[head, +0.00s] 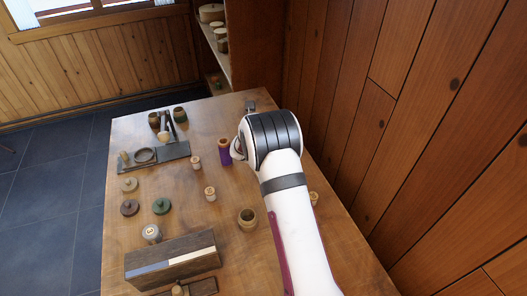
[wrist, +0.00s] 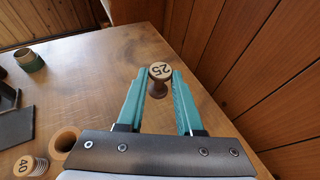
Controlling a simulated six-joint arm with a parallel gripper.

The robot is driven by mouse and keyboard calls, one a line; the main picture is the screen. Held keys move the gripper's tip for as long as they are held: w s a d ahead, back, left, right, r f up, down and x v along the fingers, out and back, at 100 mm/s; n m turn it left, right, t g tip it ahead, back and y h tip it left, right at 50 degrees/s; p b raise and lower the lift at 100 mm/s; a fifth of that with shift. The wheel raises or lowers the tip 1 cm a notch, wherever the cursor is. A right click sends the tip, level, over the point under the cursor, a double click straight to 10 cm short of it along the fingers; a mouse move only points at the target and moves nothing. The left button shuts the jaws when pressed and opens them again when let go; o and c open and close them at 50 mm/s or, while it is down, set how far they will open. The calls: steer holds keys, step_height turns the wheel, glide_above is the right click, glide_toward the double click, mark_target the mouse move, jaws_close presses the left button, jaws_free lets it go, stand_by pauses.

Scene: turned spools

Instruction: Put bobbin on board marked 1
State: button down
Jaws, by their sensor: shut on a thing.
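My gripper (wrist: 158,80) has its teal fingers shut on a turned wooden bobbin (wrist: 160,71) with 25 on its pale top, in the wrist view. The bobbin stands between the fingertips, above or at the table's far part; I cannot tell if it touches the wood. A dark flat board (head: 175,151) lies at the table's far left and shows in the wrist view (wrist: 15,128). I can read no 1 on any board.
Another bobbin (wrist: 30,165) reads 40, beside a purple hollow spool (head: 225,151). More bobbins (head: 210,193), knobbed lids (head: 161,206), a jar (head: 247,219) and a striped dark box (head: 172,260) stand nearer. A green pot (wrist: 30,61) stands far left. The wooden wall borders the right side.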

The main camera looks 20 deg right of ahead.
steer(key=s+d+r+m+g+h, duration=0.15)
steer(key=s+d, duration=0.25)
steer(key=s, duration=0.5)
steer(key=s+d+r+m+g+h, duration=0.1)
steer(key=s+d+m+g+h, duration=0.2)
steer(key=s, duration=0.6)
steer(key=shift+n+t, duration=0.25)
steer(key=shift+t, duration=0.5)
steer(key=w+a+f, duration=0.4)
steer(key=w, duration=0.1)
steer(key=w+a+f, duration=0.2)
steer(key=shift+w+a+f, duration=0.15)
steer(key=shift+w, duration=0.2)
steer(key=shift+w+a+f, duration=0.1)
steer(key=shift+w+f, duration=0.05)
steer(key=shift+f, duration=0.95)
steer(key=shift+w+a+f, duration=0.1)
steer(key=shift+f, duration=1)
steer(key=shift+f+y, duration=0.1)
steer(key=shift+y, duration=0.15)
steer(key=c, duration=0.6)
jaws_free()
steer(key=shift+o, duration=0.2)
